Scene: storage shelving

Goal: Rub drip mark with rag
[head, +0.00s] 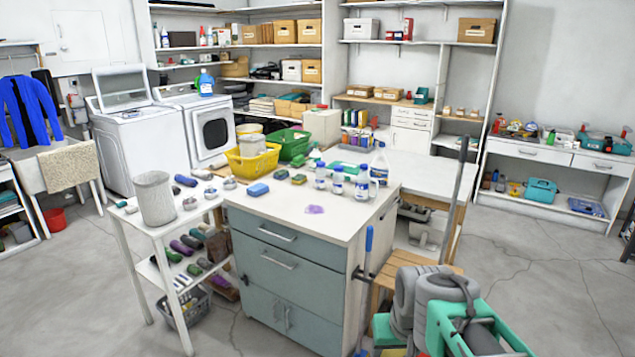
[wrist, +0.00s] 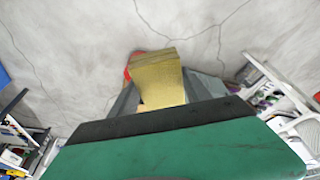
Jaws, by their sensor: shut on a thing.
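A purple drip mark (head: 315,209) lies on the pale top of the grey-blue drawer cabinet (head: 275,231), near its front. In the wrist view my gripper (wrist: 160,88) is shut on a yellow rag (wrist: 157,78), a folded, block-like piece between its grey fingers. Bare floor shows beyond it, so the rag is held away from the cabinet top. In the head view my arm is at the bottom right, right of the cabinet, and I cannot make out the fingertips there.
A blue-handled tool (head: 368,250) stands upright by the cabinet's right side. A white side table (head: 150,225) adjoins on the left. The cabinet top right of the mark is clear.

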